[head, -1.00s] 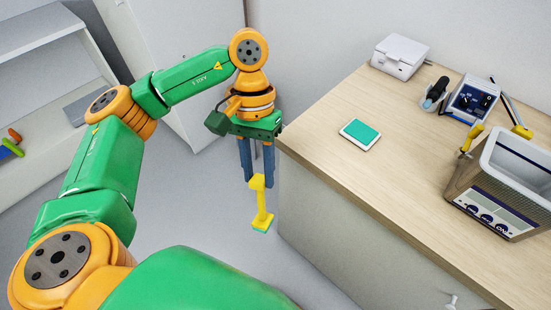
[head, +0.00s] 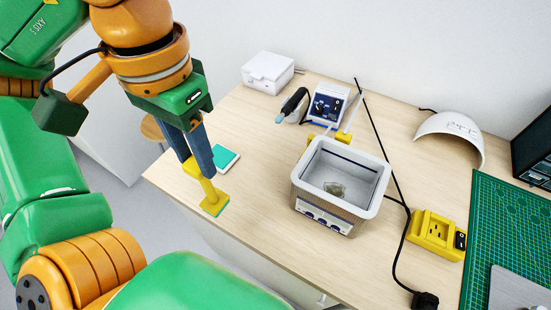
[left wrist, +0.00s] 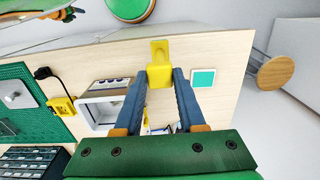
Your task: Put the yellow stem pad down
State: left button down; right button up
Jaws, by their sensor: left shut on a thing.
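The yellow stem pad (head: 211,194) is a yellow upright stem with a flat foot and a green underside. My left gripper (head: 199,172) is shut on the top of its stem and points down. The pad is upright over the left part of the wooden bench, near its front edge; I cannot tell whether its foot touches the top. In the left wrist view the yellow stem pad (left wrist: 160,52) shows beyond the fingertips of my left gripper (left wrist: 163,75). My right gripper is not in view.
A white-and-teal pad (head: 228,159) lies just behind the held piece. A basin unit (head: 322,217) with something greyish inside stands to the right. A white box (head: 268,72), a blue station (head: 328,103), a yellow socket block (head: 436,235) and a green mat (head: 510,225) are farther off.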

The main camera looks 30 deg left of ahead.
pick_arm(q)
jog(key=w+a+f+b, duration=0.1)
jog(key=w+f+b, duration=0.3)
jog(key=w+f, duration=0.6)
notch_tip(320, 180, down, 3)
jog(key=shift+w+a+r, duration=0.15)
jog(key=shift+w+a, duration=0.25)
jog(key=c, duration=0.5)
grip_release()
jog(key=shift+a+r, duration=0.1)
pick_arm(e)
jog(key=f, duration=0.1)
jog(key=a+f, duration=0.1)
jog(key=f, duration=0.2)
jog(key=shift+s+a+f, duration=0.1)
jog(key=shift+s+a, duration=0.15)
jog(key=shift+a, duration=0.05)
pick_arm(q)
notch_tip(320, 180, up, 12)
jog(key=p, duration=0.5)
jog(key=shift+r, duration=0.25)
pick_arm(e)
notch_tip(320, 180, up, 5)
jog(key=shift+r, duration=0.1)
